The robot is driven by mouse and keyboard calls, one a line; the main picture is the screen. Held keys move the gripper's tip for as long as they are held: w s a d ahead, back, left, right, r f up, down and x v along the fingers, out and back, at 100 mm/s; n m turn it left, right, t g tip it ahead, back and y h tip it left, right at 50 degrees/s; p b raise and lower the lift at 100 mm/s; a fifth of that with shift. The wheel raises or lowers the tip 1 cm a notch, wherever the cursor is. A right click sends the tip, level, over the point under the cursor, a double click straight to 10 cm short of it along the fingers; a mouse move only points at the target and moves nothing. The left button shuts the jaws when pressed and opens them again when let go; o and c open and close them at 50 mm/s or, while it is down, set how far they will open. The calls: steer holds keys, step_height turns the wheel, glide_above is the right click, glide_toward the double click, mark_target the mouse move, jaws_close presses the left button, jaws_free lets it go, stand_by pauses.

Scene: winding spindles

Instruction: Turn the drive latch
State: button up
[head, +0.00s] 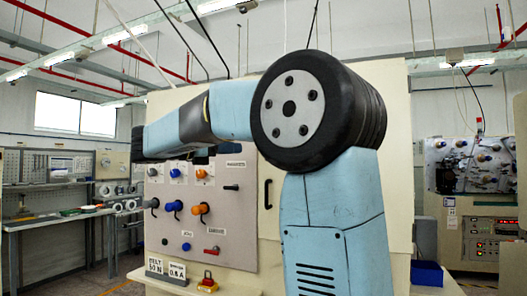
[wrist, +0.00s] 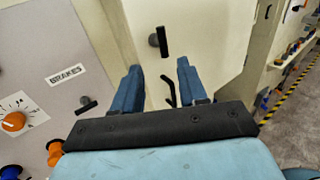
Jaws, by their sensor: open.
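In the wrist view a black T-shaped handle (wrist: 162,42) on a round post stands on the cream panel, just beyond my fingertips; it is upright and slightly tilted. No readable label marks it as the drive latch. A second small black handle (wrist: 87,104) sits below the "BRAKES" label on the grey panel and also shows in the head view (head: 231,187). My gripper (wrist: 158,75) is open and empty, its two blue fingers apart and pointing at the cream panel. The T-shaped handle appears hidden there behind my arm.
A black pull handle (head: 268,194) is on the cream panel; in the wrist view it is partly covered by my gripper. Orange knobs (wrist: 14,121) and blue knobs are on the grey panel (head: 228,215). A red-handled lever (head: 212,251) sits low on it. A blue box (head: 427,273) is at right.

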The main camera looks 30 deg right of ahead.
steer(key=d, duration=1.1)
steer(key=shift+w, duration=0.3)
